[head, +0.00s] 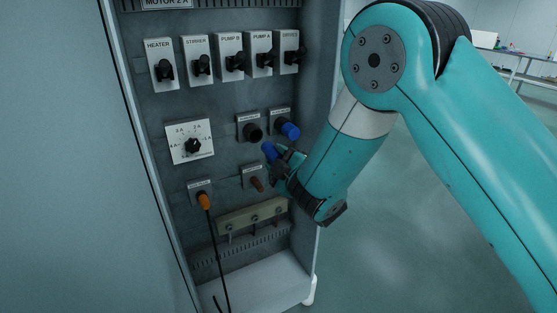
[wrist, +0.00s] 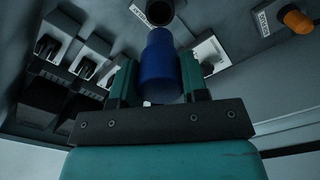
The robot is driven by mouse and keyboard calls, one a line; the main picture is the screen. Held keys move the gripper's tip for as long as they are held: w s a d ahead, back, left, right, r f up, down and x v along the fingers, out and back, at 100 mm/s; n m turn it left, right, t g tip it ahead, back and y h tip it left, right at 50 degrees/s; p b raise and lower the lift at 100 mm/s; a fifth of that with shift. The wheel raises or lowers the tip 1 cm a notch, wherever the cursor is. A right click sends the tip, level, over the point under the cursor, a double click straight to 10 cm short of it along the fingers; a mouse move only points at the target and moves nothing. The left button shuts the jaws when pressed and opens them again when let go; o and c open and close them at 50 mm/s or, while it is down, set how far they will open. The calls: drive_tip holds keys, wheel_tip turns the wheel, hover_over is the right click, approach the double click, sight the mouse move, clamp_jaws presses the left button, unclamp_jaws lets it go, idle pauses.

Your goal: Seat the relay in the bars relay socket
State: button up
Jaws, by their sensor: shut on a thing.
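My gripper (head: 276,160) is shut on a blue cylindrical relay (head: 268,151), held in front of the panel below the two upper sockets. In the wrist view the relay (wrist: 160,65) stands between the two fingers of my gripper (wrist: 158,82), its far end pointing toward a dark round opening (wrist: 159,12). A gap seems to remain there, but its depth is hard to judge. In the head view one socket (head: 250,130) is dark and looks empty. Another socket (head: 281,114) to its right has a blue cylinder (head: 289,131) in it. The socket labels are too small to read.
A row of black-handled switches (head: 231,57) runs above. A rotary dial (head: 190,142) is at left. An orange plug (head: 204,201) with a hanging black cable is below it. A bar (head: 252,215) crosses below.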

sight(271, 149)
drive_tip(key=shift+d+f, duration=0.1)
drive_tip(key=shift+d, duration=0.05)
drive_tip(key=shift+w+r+p, duration=0.1)
drive_tip(key=shift+r+p, duration=0.15)
drive_tip(key=shift+p, duration=0.1)
drive_tip(key=shift+w+a+r+p, duration=0.1)
drive_tip(key=shift+w+a+p, duration=0.3)
drive_tip(key=shift+p, duration=0.55)
drive_tip(key=p+x, duration=0.3)
drive_tip(key=p, duration=0.3)
drive_tip(key=shift+w+d, duration=0.1)
drive_tip(key=shift+w, duration=0.05)
drive_tip(key=shift+w+a+f+p, duration=0.2)
drive_tip(key=shift+w+p, duration=0.3)
drive_tip(key=shift+p, duration=0.5)
drive_tip(key=shift+f+b, duration=0.1)
drive_tip(key=shift+b, duration=0.3)
drive_tip(key=shift+p+x, duration=1.5)
drive_tip(key=shift+p, duration=0.2)
drive_tip(key=shift+b+x, duration=0.55)
drive_tip(key=shift+x, duration=0.55)
drive_tip(key=o, duration=1.1)
